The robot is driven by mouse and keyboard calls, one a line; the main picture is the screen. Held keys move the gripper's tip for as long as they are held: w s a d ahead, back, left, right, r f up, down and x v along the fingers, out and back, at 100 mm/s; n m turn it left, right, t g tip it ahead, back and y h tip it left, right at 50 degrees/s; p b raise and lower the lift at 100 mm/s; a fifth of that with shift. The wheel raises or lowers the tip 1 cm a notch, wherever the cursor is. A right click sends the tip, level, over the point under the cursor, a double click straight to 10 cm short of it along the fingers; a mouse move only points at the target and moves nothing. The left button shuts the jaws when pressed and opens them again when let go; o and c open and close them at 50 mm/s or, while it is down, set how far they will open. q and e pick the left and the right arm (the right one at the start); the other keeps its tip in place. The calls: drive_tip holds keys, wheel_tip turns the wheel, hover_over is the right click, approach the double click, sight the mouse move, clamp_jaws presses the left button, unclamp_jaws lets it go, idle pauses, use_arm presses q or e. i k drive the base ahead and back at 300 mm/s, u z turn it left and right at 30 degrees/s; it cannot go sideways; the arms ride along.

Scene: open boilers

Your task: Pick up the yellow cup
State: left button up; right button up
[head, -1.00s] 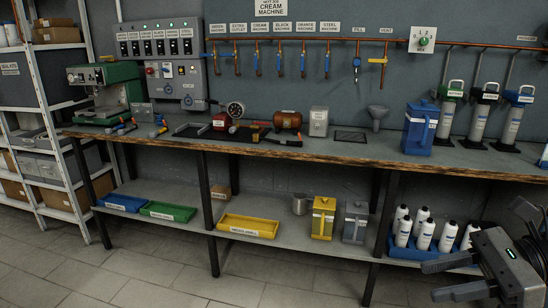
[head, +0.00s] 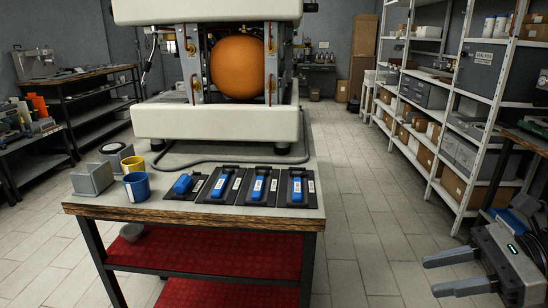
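The yellow cup (head: 133,163) stands near the left end of the wooden-edged table (head: 190,212) in the head view. The blue cup (head: 137,188) stands just in front of it and hides part of its lower side. My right gripper (head: 433,275) is at the lower right, over the floor and well apart from the table. Its two fingers are spread with nothing between them. My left gripper is not in view.
A grey block (head: 92,178) stands left of the cups. Several blue-handled tools on black plates lie along the table's front. A large white machine with an orange ball (head: 238,67) stands behind them. Shelves (head: 440,125) line the right; the aisle floor (head: 365,220) is clear.

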sight(135, 170)
drive_tip(key=u, duration=1.3)
drive_tip(key=i, duration=1.55)
drive_tip(key=u, duration=0.15)
